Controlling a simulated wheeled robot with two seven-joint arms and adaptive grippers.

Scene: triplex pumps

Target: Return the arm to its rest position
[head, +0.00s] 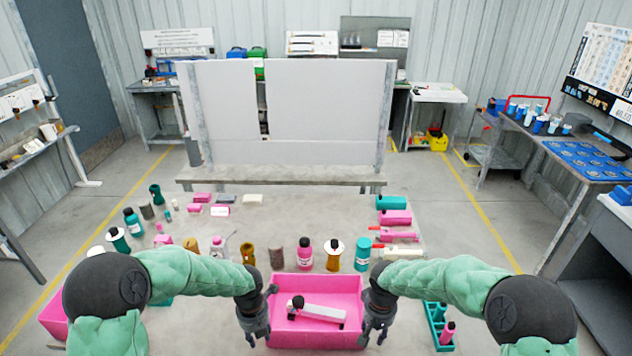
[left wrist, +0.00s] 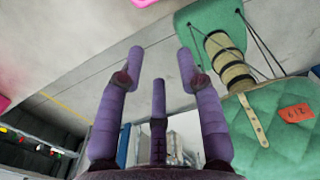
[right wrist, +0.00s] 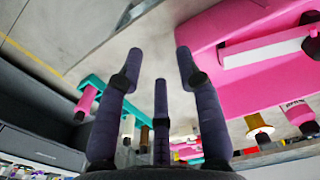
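My left gripper (head: 256,328) hangs just left of a pink tray (head: 281,337) at the near edge of the table. In the left wrist view its fingers (left wrist: 160,62) are spread with nothing between them. My right gripper (head: 376,328) hangs just right of the tray. In the right wrist view its fingers (right wrist: 157,62) are also spread and empty. Both forearms come in bent from the sides. A white bar-shaped part (head: 322,312) with a dark end lies in the tray, apart from both grippers; it also shows in the right wrist view (right wrist: 265,50).
The table (head: 270,222) carries several bottles and cylinders, including a pink bottle (head: 304,254) and a teal cylinder (head: 363,254), close behind the tray. A teal holder (head: 437,325) stands right of my right gripper. The table's middle is fairly clear. A tall grey panel (head: 330,110) stands behind.

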